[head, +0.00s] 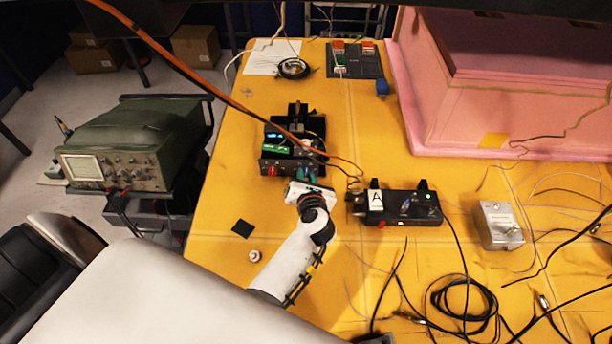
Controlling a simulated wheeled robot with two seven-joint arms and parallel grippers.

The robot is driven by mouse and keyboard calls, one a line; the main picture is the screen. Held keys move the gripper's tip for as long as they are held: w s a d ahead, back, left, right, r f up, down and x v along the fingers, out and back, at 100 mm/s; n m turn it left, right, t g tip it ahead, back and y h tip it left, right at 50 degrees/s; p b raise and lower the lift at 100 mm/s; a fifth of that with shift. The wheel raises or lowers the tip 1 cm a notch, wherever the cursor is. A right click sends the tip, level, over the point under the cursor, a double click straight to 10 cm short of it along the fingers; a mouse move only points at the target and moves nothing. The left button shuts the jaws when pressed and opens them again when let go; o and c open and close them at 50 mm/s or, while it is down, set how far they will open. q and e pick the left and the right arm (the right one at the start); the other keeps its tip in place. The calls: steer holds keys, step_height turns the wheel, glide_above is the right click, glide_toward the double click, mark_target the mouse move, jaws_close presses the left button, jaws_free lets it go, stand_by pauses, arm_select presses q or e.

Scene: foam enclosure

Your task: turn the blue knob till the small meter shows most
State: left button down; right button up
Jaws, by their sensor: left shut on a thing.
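A black instrument box (272,164) stands on the yellow table with a small blue-lit display (273,136), a green-and-white panel (278,149) and a red part (272,171) on its front. I cannot make out a meter needle or reading. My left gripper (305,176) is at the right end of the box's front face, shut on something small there. A bit of teal shows at its fingertips. The blue knob cannot be told apart there; the gripper covers that spot. My right gripper is out of view.
A black box marked A (408,207) stands close on the right, with a grey metal box (499,226) beyond it. Orange cables (215,90) cross above the instrument. Loose black cables (460,305) lie at lower right. A pink foam block (500,100) fills the back right.

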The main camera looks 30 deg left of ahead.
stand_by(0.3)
arm_select(q)
steer(key=c, duration=1.3)
jaws_free()
steer(key=shift+o, duration=0.2)
step_height(320, 180, up, 10)
steer(key=p, duration=0.6)
steer(key=shift+p, duration=0.4)
steer(key=shift+d, duration=0.1)
